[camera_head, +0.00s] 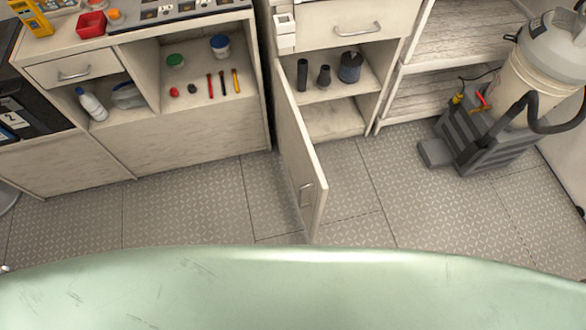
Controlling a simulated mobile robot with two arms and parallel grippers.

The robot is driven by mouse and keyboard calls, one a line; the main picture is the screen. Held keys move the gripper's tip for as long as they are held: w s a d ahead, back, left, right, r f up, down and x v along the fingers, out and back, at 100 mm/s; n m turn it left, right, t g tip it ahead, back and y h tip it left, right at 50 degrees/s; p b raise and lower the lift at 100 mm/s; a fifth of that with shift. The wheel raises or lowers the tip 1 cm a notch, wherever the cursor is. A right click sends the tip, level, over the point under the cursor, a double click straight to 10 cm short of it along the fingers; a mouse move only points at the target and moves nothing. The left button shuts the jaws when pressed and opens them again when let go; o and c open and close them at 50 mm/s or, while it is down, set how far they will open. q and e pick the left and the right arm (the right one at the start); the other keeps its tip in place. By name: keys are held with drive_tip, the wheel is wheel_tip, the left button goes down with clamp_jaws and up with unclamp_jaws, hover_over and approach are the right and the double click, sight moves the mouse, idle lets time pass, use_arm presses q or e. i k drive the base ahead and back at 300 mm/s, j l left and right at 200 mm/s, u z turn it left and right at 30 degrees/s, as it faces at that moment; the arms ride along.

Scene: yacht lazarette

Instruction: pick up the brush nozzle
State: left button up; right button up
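Three dark vacuum attachments stand on the upper shelf inside the open cabinet, right of centre in the head view. The rightmost is a wide, round, dark blue-grey piece that looks like the brush nozzle (350,67). Left of it stand a flared black nozzle (324,76) and a narrow, upright black nozzle (302,74). They stand apart from one another. Bristles are too small to make out. Neither of my grippers is in view.
The cabinet door (300,165) stands open, jutting toward me left of the shelf (330,92). A closed drawer (350,28) is above. A vacuum (525,80) with a black hose sits on a grey base at right. The patterned floor (350,185) before the cabinets is clear.

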sight(324, 79)
drive_tip(key=i+l+u, duration=0.1)
drive_tip(key=l, duration=0.4)
drive_tip(key=i+l, duration=0.15)
drive_tip(key=l, duration=0.4)
drive_tip(key=i+l+u, duration=0.15)
drive_tip(key=l, duration=0.4)
drive_tip(key=i+l+u, duration=0.1)
drive_tip(key=l, duration=0.4)
